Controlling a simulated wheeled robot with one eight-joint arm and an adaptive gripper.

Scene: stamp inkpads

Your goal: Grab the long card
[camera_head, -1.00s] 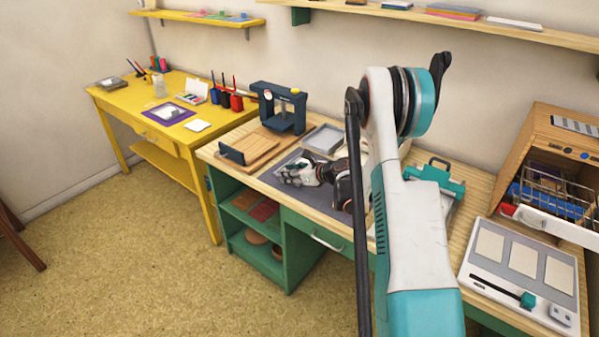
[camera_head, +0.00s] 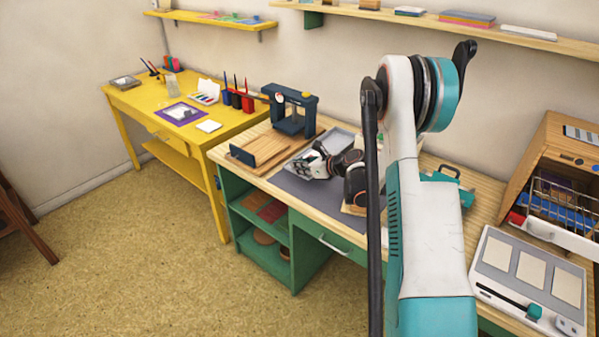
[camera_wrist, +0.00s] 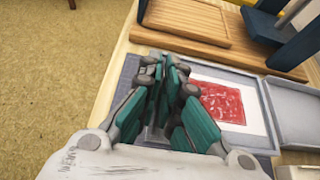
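My gripper (camera_head: 308,162) hangs over the grey mat (camera_head: 290,186) on the green desk. In the wrist view, my gripper (camera_wrist: 165,68) has its teal fingers with the tips close together, and the space between them is hard to make out. Beside and partly behind the fingers lies a white card (camera_wrist: 254,112) with a red patch (camera_wrist: 222,102). I cannot tell whether this is the long card. Pale cards (camera_head: 530,270) lie on a white device at the right.
A wooden board (camera_head: 262,150), a dark blue press (camera_head: 292,108) and a grey tray (camera_head: 340,139) stand around the mat. The tray also shows in the wrist view (camera_wrist: 300,108). A teal-handled item (camera_head: 445,180) and a wooden cabinet (camera_head: 560,150) stand right. A yellow table (camera_head: 150,105) stands left.

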